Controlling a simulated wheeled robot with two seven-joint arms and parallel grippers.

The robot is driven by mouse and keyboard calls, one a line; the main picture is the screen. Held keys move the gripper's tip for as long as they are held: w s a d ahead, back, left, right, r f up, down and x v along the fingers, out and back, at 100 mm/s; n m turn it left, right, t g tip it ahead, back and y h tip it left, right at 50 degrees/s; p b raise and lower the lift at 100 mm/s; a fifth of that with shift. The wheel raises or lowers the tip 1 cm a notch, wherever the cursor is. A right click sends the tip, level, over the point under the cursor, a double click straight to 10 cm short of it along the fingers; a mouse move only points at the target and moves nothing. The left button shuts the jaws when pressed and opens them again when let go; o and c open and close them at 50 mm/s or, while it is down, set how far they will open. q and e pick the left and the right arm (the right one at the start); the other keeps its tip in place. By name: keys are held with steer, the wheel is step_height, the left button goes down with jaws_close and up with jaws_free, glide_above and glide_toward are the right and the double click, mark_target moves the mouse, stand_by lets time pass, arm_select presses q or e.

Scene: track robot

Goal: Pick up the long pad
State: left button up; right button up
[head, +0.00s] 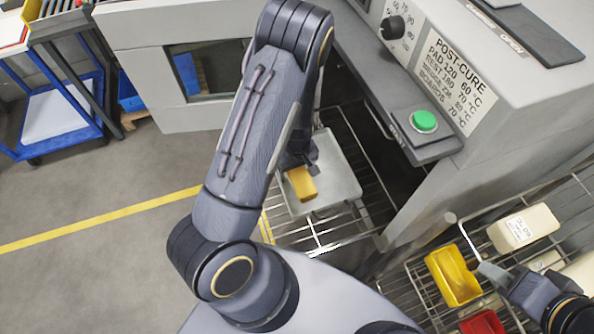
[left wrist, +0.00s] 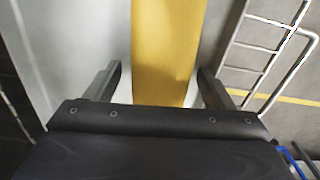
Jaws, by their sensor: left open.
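A yellow pad (head: 301,184) lies on a pale metal tray (head: 340,185) on the wire rack below the oven. In the left wrist view the pad (left wrist: 168,50) looks long and runs from the top edge down between the fingers. My left gripper (head: 302,160) is over the pad's far end, partly hidden by my own arm. In the left wrist view the left gripper (left wrist: 158,88) is open, one finger on each side of the pad, with gaps on both sides. My right gripper (head: 500,278) is at the lower right, beside a wire rack; its jaws are unclear.
A grey oven with a green button (head: 424,121) stands close on the right of my left arm. The right rack holds a yellow bin (head: 453,275), a red bin (head: 482,322) and a cream block (head: 523,228). A blue cart (head: 60,110) stands far left. The floor at left is clear.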

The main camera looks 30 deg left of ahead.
arm_select(q)
steer(key=shift+f, duration=0.15)
steer(key=c, duration=1.1)
